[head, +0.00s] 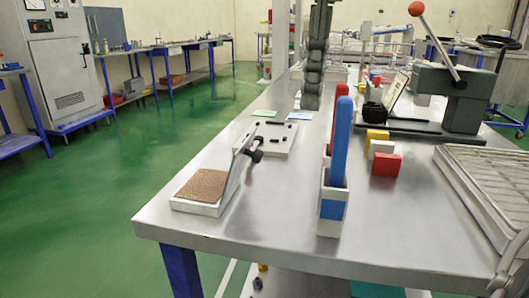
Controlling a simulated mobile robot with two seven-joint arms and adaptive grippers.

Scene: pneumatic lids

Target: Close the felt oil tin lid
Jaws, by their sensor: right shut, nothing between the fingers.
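The felt oil tin (196,207) is a shallow white tin with a brown felt pad (207,185), near the table's front left. Its lid (243,152) stands open, tilted up along the tin's right side, with a black knob (257,156) on its outer face. My right gripper (500,282) shows only in part at the bottom right corner. It is shut and empty, far to the right of the tin. My left gripper is out of view.
A white holder (333,208) with upright blue and red pieces stands right of the tin. A white plate (275,145) with black parts lies behind it. Coloured blocks (386,164), a lever press (455,100) and a ribbed tray (485,185) occupy the right.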

